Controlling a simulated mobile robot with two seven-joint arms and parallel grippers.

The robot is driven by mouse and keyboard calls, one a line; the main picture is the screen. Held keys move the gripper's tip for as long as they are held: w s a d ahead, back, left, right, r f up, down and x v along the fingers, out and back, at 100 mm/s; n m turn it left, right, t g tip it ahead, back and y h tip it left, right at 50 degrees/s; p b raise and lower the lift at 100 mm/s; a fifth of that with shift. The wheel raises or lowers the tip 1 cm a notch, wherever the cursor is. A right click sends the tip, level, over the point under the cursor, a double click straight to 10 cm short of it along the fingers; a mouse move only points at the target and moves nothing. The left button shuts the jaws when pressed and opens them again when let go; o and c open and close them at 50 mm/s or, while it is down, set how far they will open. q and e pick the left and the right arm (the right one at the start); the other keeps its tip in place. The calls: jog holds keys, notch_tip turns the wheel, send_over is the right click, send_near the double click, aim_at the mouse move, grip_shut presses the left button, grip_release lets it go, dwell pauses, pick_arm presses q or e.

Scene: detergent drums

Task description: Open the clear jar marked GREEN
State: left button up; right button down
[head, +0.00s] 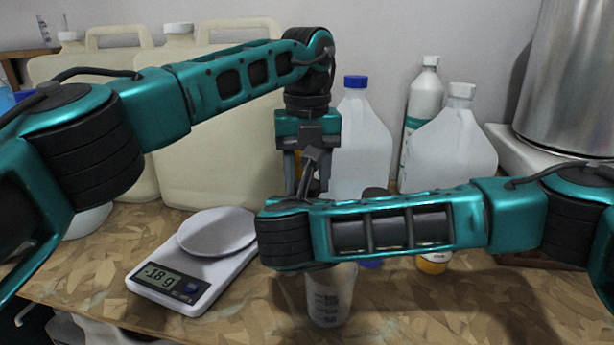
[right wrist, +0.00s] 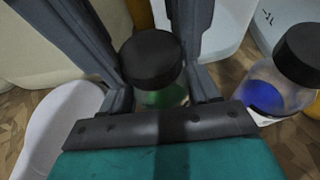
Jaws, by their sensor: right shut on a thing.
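The jar with a green content (right wrist: 165,97) and a black lid (right wrist: 150,58) stands in the right wrist view; its marking cannot be read. My right gripper (right wrist: 160,75) is shut on this jar, one finger on each side. Whether the fingers press on the lid or the body is hard to tell. In the head view the jar and most of the right hand are hidden behind my right forearm. My left gripper (head: 308,172) points down above that place, fingers apart. Whether its tips reach the lid cannot be seen.
A black-lidded jar with blue content (right wrist: 265,95) stands close to the right. A yellow-bottomed container (head: 433,263) is farther right. A scale (head: 165,290) reading -18 g, a clear beaker (head: 330,300) and white jugs (head: 357,150) surround the spot. The front right wood is clear.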

pick_arm(q)
jog(key=n, duration=0.3)
jog(key=shift+d+n, duration=0.1)
jog(key=shift+n, duration=0.3)
jog(key=n, duration=0.4)
